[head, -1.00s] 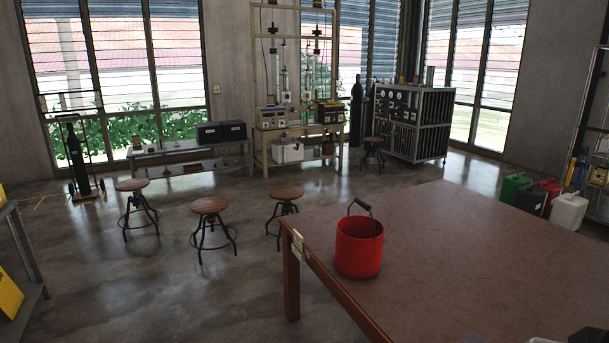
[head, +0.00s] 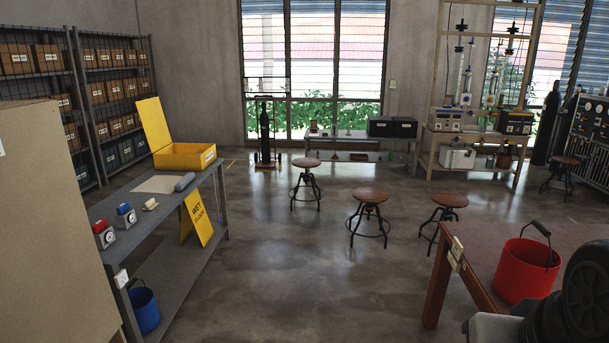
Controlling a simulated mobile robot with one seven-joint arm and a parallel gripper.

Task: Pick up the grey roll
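The grey roll (head: 184,181) lies on the left-hand grey workbench (head: 158,225), at the right end of a pale flat sheet (head: 157,184). It is small in the head view, with the open yellow case behind it and a white cup to its front left. My gripper is not in view. A dark rounded part at the lower right looks like part of my arm, and it is well away from the roll.
An open yellow case (head: 184,156), white cup (head: 150,204) and two small dial devices are on the bench. A yellow sign (head: 198,218) stands at its right side. Stools (head: 370,196) and a red bucket (head: 526,270) on a table are right.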

